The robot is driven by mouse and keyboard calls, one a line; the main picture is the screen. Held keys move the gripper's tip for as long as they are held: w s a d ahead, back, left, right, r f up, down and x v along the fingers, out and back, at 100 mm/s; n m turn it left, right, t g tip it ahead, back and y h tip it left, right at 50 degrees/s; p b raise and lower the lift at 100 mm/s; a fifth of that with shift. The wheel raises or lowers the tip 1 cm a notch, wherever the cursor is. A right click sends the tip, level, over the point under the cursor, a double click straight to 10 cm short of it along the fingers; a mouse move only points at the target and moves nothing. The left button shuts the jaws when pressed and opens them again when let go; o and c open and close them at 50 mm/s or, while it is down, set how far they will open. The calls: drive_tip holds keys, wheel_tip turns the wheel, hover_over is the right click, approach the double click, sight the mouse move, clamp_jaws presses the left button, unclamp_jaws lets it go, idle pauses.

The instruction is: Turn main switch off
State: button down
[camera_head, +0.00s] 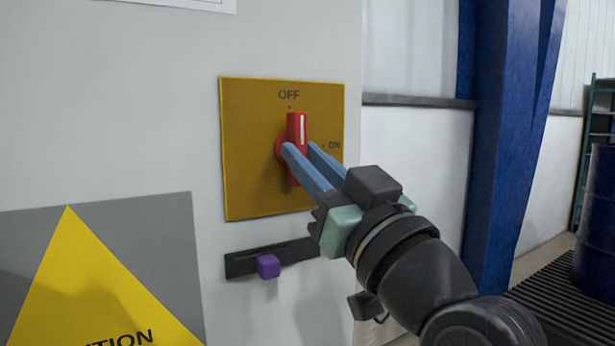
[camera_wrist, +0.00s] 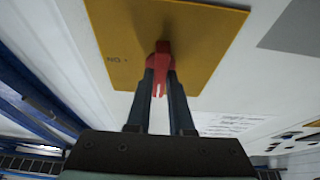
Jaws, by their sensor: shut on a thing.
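The main switch is a red rotary handle (camera_head: 297,128) on a yellow plate (camera_head: 245,180) fixed to a grey panel. The plate has "OFF" printed at the top and "ON" at the right. The handle stands upright, its white mark pointing up toward "OFF". My gripper (camera_head: 300,150) comes in from the lower right, its two blue fingers shut on the handle, one on each side. In the wrist view the red handle (camera_wrist: 159,72) sits between the fingertips, in front of the yellow plate (camera_wrist: 115,40). The lower part of the handle is partly hidden by the fingers in the head view.
Below the plate is a dark slot with a purple slider knob (camera_head: 268,266). A yellow caution triangle (camera_head: 90,290) is on the panel at lower left. A blue column (camera_head: 500,140) and a blue barrel (camera_head: 598,225) stand to the right.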

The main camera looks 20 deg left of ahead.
idle(0.4)
drive_tip(key=c, duration=0.8)
unclamp_jaws()
drive_tip(key=v, duration=1.3)
drive_tip(key=shift+w, duration=0.15)
